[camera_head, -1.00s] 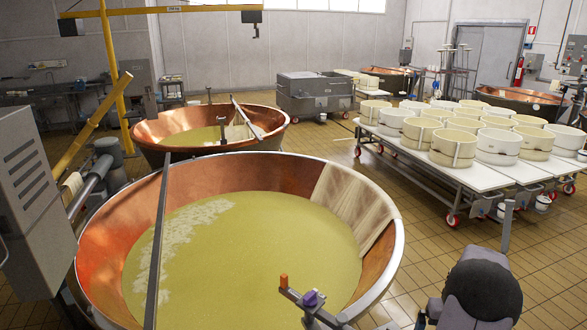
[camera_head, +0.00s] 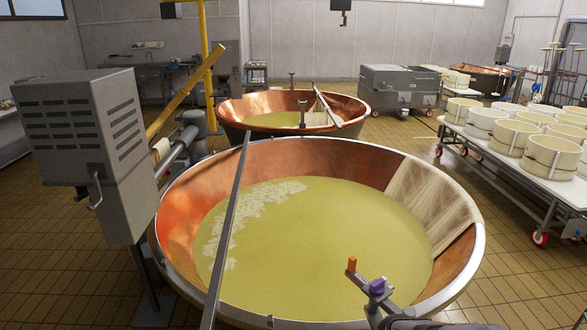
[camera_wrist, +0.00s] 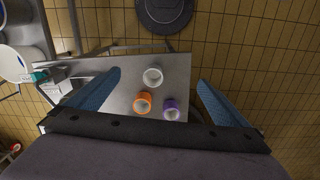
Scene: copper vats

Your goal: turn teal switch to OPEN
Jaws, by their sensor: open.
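A small teal part (camera_wrist: 40,76), which looks like the teal switch, shows at the left of the wrist view, at the left end of a grey metal plate (camera_wrist: 112,70). It is too small to read its position or any label. I cannot make it out in the head view. My gripper (camera_wrist: 159,80) is open and empty, with its two blue fingers spread over or beside the plate. The teal part lies left of the left finger, apart from it.
An orange cylinder (camera_wrist: 143,102), a purple one (camera_wrist: 171,108) and a white one (camera_wrist: 152,76) stand on the plate between the fingers. In the head view, a large copper vat (camera_head: 193,190) of yellowish liquid fills the middle. A table (camera_head: 505,165) of white moulds stands right.

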